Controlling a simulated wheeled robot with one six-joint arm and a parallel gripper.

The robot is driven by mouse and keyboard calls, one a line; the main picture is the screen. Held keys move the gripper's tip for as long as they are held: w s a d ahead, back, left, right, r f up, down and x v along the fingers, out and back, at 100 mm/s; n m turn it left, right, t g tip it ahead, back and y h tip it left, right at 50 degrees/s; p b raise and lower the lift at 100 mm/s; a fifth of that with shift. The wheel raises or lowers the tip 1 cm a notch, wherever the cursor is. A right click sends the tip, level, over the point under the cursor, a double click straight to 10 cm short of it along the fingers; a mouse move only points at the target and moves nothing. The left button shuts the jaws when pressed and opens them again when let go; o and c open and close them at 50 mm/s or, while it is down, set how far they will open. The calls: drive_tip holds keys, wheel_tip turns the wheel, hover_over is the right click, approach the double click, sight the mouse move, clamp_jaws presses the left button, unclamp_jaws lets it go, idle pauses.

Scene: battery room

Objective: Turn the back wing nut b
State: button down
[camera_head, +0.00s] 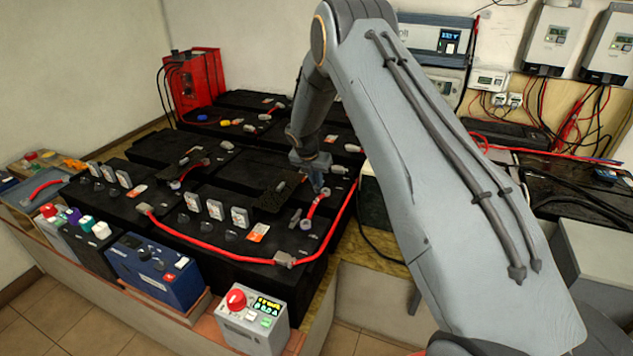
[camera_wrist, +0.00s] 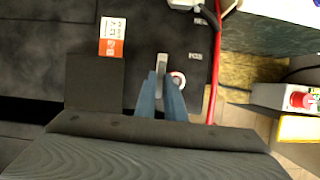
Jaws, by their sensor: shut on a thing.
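My gripper (camera_head: 317,188) points down at the right end of the black battery bank (camera_head: 225,245), beside a short red cable (camera_head: 312,208). In the wrist view its two blue-grey fingers (camera_wrist: 161,82) are close together on a small grey metal piece (camera_wrist: 163,61), which looks like the wing nut. The fingers hide its lower part. A pale round part with a red rim (camera_wrist: 178,79) lies just right of the fingertips. The lettering that would tell which nut is b cannot be read.
A long red cable (camera_head: 341,218) runs along the battery's right edge, close to my gripper. An orange and white label (camera_wrist: 113,37) lies left of the fingers. A grey box with a red button (camera_head: 252,319) stands in front. Chargers (camera_head: 553,36) hang on the back wall.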

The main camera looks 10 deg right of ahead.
drive_tip(key=m+b, duration=0.3)
drive_tip(key=m+g+h+b, duration=0.1)
drive_tip(key=shift+w+a+f+b, duration=0.15)
drive_tip(key=shift+w+f+b, duration=0.1)
drive_tip(key=shift+b, duration=0.15)
drive_tip(key=m+g+b, duration=0.1)
drive_tip(key=m+b, duration=0.1)
drive_tip(key=m+g+b, duration=0.1)
drive_tip(key=m+b, duration=0.1)
drive_tip(key=m, duration=0.1)
drive_tip(key=shift+w+h, duration=0.15)
drive_tip(key=shift+h, duration=0.15)
drive_tip(key=m+b, duration=0.1)
drive_tip(key=b, duration=0.1)
drive_tip(key=m+g+b, duration=0.1)
drive_tip(key=m, duration=0.1)
drive_tip(key=m+g+b, duration=0.1)
drive_tip(key=m+b, duration=0.1)
drive_tip(key=shift+w+r+b, duration=0.1)
drive_tip(key=shift+w+b, duration=0.15)
drive_tip(key=shift+b, duration=0.1)
drive_tip(key=shift+r+m+g+b, duration=0.1)
drive_tip(key=shift+m+g+b, duration=0.5)
drive_tip(key=shift+m+b, duration=0.95)
drive_tip(key=shift+m+y, duration=0.35)
drive_tip(key=shift+y, duration=0.05)
drive_tip(key=c, duration=1.8)
unclamp_jaws()
drive_tip(key=shift+c, duration=0.2)
drive_tip(key=shift+r, duration=0.1)
